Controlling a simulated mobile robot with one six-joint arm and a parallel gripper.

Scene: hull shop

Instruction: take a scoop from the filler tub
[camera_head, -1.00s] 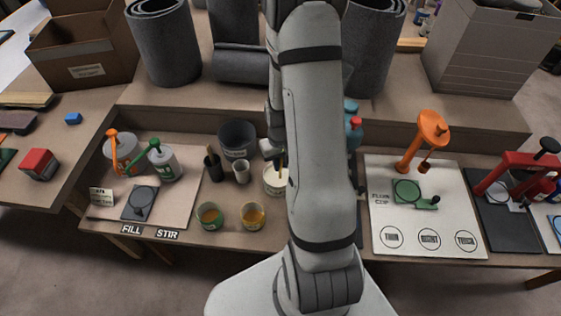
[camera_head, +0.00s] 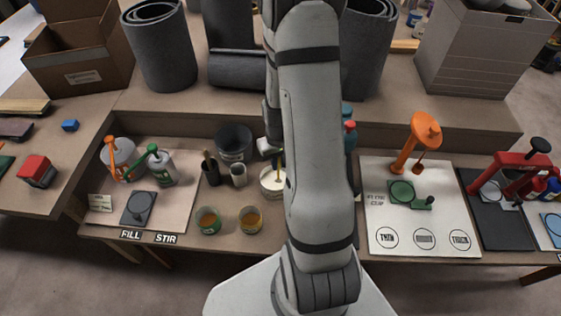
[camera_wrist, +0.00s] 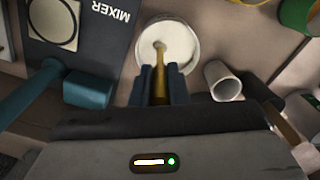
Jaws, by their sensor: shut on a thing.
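The filler tub (camera_wrist: 184,32) is a round white tub with pale filler, ahead of my gripper in the wrist view. In the head view the tub (camera_head: 270,184) stands just left of my arm, partly hidden by it. My gripper (camera_wrist: 160,90) is shut on a thin yellow-brown scoop handle (camera_wrist: 161,65). The handle's far end reaches over the tub's opening and seems to meet the filler. The handle also shows in the head view (camera_head: 280,160), slanting at the tub. How deep its tip sits, and whether it carries filler, I cannot tell.
A white cup (camera_wrist: 223,80) stands close right of the tub. A teal device (camera_wrist: 88,88) and a mat marked MIXER (camera_wrist: 95,35) lie left in the wrist view. Two small cups (camera_head: 208,220) stand at the bench front. A dark bucket (camera_head: 234,142) stands behind.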

